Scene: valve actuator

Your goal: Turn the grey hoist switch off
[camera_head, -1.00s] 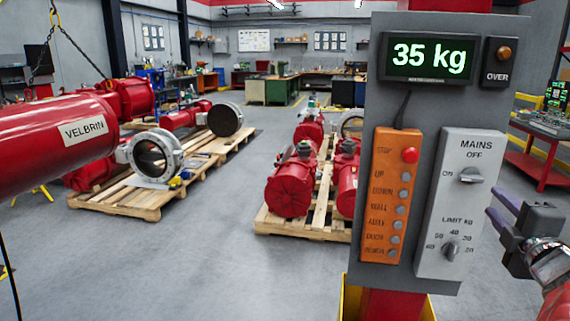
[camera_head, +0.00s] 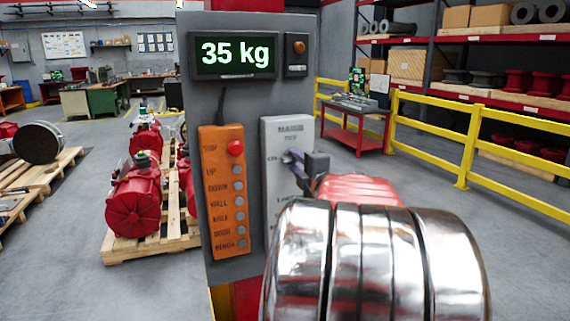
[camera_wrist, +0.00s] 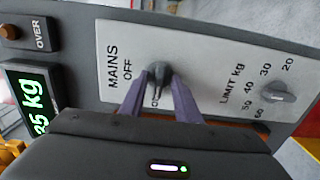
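The grey hoist switch (camera_wrist: 158,73) is a small knob on the light grey mains panel (camera_wrist: 205,55). In the wrist view it lies between the tips of my two purple fingers, its handle pointing toward the ON mark. My gripper (camera_wrist: 158,83) is open around the knob, one finger on each side; whether they touch it I cannot tell. In the head view my gripper (camera_head: 294,162) reaches the panel from the right, and its fingertips largely hide the switch. OFF is printed beside the switch, under MAINS.
The limit knob (camera_wrist: 278,93) is on the same panel. An orange button box (camera_head: 224,195) with a red stop button is left of it. The display (camera_head: 234,54) reads 35 kg, with an OVER lamp (camera_head: 299,47) beside it. A yellow railing (camera_head: 465,150) stands at right.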

